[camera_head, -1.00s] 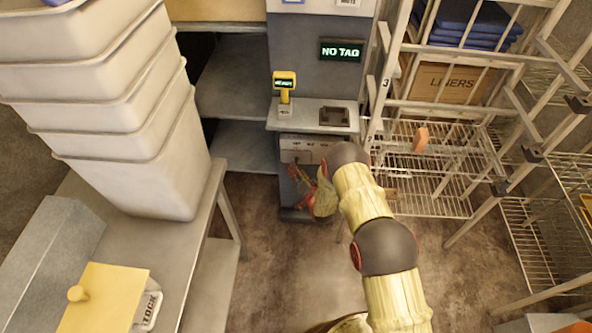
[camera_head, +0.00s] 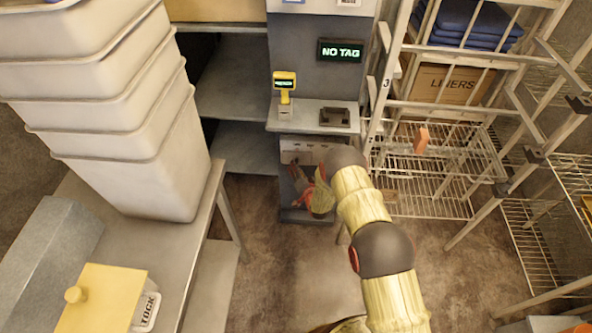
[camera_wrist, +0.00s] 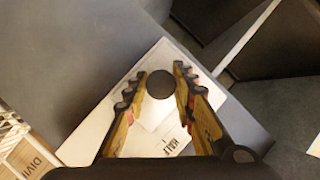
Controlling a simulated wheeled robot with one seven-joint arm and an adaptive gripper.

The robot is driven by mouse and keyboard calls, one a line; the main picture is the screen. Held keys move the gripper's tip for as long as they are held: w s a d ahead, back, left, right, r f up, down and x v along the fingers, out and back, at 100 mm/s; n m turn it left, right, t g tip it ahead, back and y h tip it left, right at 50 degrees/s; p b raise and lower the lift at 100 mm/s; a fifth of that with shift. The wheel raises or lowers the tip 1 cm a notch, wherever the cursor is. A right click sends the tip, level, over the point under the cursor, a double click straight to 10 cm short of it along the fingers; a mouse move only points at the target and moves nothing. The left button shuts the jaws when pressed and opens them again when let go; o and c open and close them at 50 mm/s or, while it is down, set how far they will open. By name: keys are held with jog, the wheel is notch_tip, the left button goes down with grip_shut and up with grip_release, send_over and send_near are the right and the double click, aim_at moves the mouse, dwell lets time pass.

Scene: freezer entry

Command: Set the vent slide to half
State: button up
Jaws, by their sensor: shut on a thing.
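The vent slide shows in the wrist view as a dark round knob (camera_wrist: 160,85) on a pale plate (camera_wrist: 88,143). The word HALF is printed on a white label (camera_wrist: 174,142) near the plate's lower part. My gripper (camera_wrist: 155,77) has one finger on each side of the knob and is shut on it. In the head view the pale plate (camera_head: 291,146) is on the low front of the grey station. My gripper (camera_head: 309,186) is in front of that station, partly behind my arm. The knob is not visible there.
A ledge above the plate carries a yellow display unit (camera_head: 285,84) and a dark tray (camera_head: 334,117). A screen (camera_head: 340,50) reads NO TAG. A wire rack (camera_head: 425,160) stands close on the right. A table with stacked pale bins (camera_head: 150,165) stands on the left.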

grip_shut()
dwell(0.3)
jog(key=d+b, duration=0.1)
jog(key=d, duration=0.5)
jog(key=shift+s, duration=0.1)
jog(key=o, duration=0.7)
grip_release()
jog(key=v, duration=1.2)
